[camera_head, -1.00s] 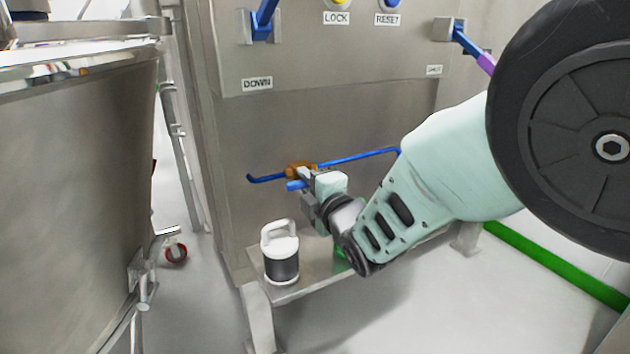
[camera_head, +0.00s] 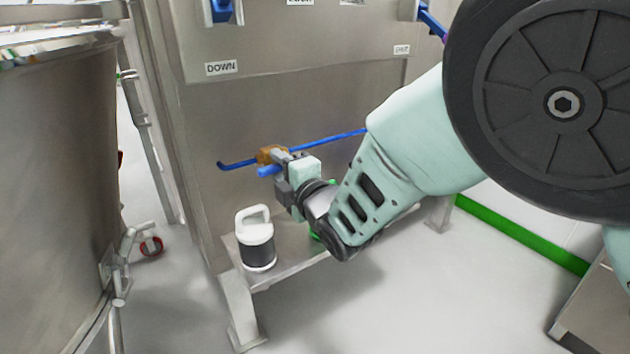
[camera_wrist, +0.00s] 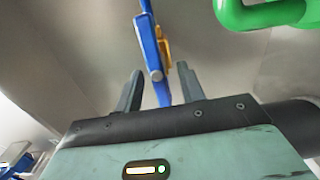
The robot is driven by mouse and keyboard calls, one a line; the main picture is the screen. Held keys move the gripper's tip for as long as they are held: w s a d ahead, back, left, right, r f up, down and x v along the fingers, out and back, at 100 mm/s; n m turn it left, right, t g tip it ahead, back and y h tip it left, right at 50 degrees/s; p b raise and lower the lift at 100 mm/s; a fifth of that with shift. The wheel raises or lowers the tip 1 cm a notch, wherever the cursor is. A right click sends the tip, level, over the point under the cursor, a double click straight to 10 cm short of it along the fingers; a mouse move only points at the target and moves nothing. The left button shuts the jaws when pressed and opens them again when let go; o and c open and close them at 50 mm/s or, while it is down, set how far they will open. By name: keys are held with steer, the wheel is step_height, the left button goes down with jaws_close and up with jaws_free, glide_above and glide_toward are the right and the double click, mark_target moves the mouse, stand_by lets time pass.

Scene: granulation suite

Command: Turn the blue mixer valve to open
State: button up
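The blue mixer valve has a brass body (camera_head: 268,154) on a thin blue pipe (camera_head: 318,142) low on the steel cabinet's front. Its short blue handle (camera_head: 268,171) points toward the left in the head view. My gripper (camera_head: 282,175) is at the valve, right beside the handle. In the wrist view, my gripper's two fingers (camera_wrist: 158,90) stand apart. The blue handle (camera_wrist: 155,70) runs into the gap between them, with the brass part (camera_wrist: 165,45) behind it. I cannot tell whether either finger touches the handle.
A white jug (camera_head: 255,225) with a dark band stands on the low steel shelf (camera_head: 285,270) below the valve. A green object (camera_wrist: 265,12) shows close in the wrist view. A large steel vessel (camera_head: 55,180) stands at left.

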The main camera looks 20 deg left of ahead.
steer(key=p+v, duration=0.2)
steer(key=v, duration=1.4)
steer(key=shift+s+d+p, duration=0.25)
steer(key=shift+p, duration=0.15)
steer(key=s+d+f+m+g+h, duration=0.2)
steer(key=d+m+g+h, duration=0.4)
steer(key=d+m, duration=0.4)
steer(key=s+d+r+m+g+h, duration=0.2)
steer(key=s+d+m+g+h, duration=0.4)
steer(key=s+d+m, duration=0.6)
steer(key=s+r+p, duration=0.2)
steer(key=r+p, duration=1.4)
steer(key=s+d+r+n+h+p, duration=0.1)
steer(key=s+r+p, duration=0.1)
steer(key=r+p, duration=1.4)
steer(key=shift+d+n, duration=0.2)
steer(key=shift+n, duration=0.1)
steer(key=shift+r, duration=0.1)
